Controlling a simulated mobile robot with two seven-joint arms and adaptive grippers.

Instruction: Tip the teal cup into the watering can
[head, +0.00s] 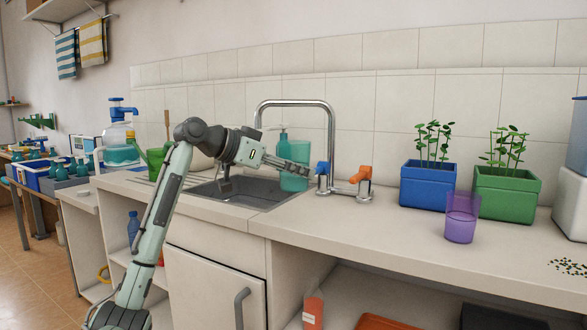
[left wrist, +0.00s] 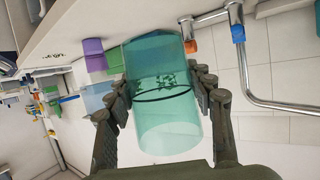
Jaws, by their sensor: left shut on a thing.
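The teal cup (head: 294,179) is see-through and held above the right part of the sink, beside the tap. My left gripper (head: 290,166) is shut on it, and the cup looks upright in the head view. In the left wrist view the teal cup (left wrist: 170,122) sits between both fingers; small dark green bits show in or through its wall, and I cannot tell which. The green watering can (head: 157,161) stands on the counter left of the sink, partly hidden behind my left arm. My right gripper is out of view.
The tap (head: 331,135) with blue and orange handles stands close right of the cup. A teal soap bottle (head: 283,145) is behind it. A purple cup (head: 461,222), blue planter (head: 426,187) and green planter (head: 507,195) stand at right. A large water jug (head: 117,152) stands behind the can.

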